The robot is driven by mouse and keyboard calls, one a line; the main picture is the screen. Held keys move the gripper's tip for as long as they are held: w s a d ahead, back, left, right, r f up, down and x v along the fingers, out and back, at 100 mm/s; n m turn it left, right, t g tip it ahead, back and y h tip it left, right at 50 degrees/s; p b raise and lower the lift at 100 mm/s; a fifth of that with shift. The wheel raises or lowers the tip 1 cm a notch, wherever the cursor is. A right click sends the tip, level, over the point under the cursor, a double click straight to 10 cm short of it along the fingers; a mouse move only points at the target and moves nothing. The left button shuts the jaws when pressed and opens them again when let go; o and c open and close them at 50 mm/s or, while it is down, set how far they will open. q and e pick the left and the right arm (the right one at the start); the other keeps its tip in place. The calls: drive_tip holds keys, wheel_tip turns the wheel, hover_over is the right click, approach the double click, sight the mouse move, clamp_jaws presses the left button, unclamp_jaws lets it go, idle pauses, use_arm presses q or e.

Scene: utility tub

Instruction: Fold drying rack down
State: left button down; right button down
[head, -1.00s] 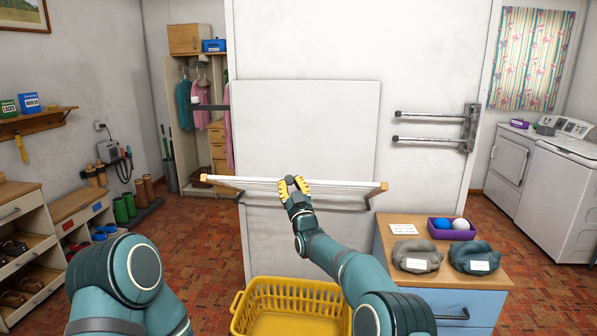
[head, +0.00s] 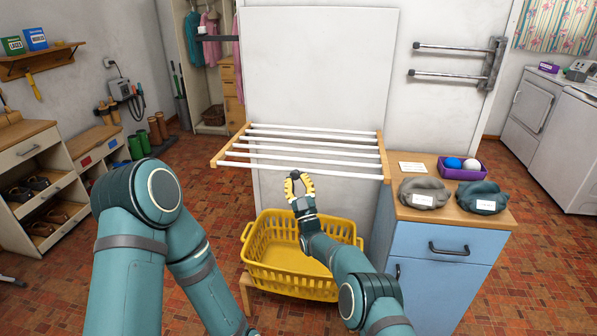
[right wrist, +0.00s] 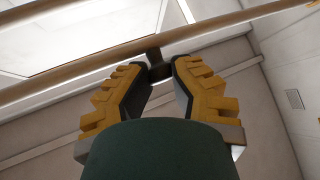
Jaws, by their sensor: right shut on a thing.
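The drying rack (head: 262,154) sticks out from a white panel on the wall in the head view, its white bars held between wooden side rails. I see its bars from above. My right gripper (head: 299,184) is at the middle of the rack's front edge, its yellow fingers shut. In the right wrist view, the fingers (right wrist: 160,75) close on a small dark knob (right wrist: 154,57) beside a long rail of the rack (right wrist: 92,70). My left arm shows at the left of the head view, but its gripper is out of the picture.
A yellow laundry basket (head: 251,250) stands below the rack. A blue cabinet (head: 425,240) with a wooden top stands close on the right, holding cloth bundles and a purple tray (head: 485,170). A metal double-arm rail (head: 490,65) is on the wall. Shoe shelves (head: 35,150) stand left.

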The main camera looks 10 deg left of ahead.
drive_tip(key=shift+a+f, duration=0.15)
drive_tip(key=shift+f, duration=0.05)
drive_tip(key=shift+r, duration=0.1)
drive_tip(key=c, duration=1.1)
unclamp_jaws()
drive_tip(key=o, duration=0.4)
drive_tip(key=shift+w+a+f, duration=0.3)
drive_tip(key=shift+d, duration=0.2)
drive_tip(key=shift+s+d+f, duration=0.1)
drive_tip(key=shift+d+f, duration=0.1)
drive_tip(key=v, duration=1.1)
drive_tip(key=shift+s+f, duration=0.1)
drive_tip(key=shift+s, duration=0.2)
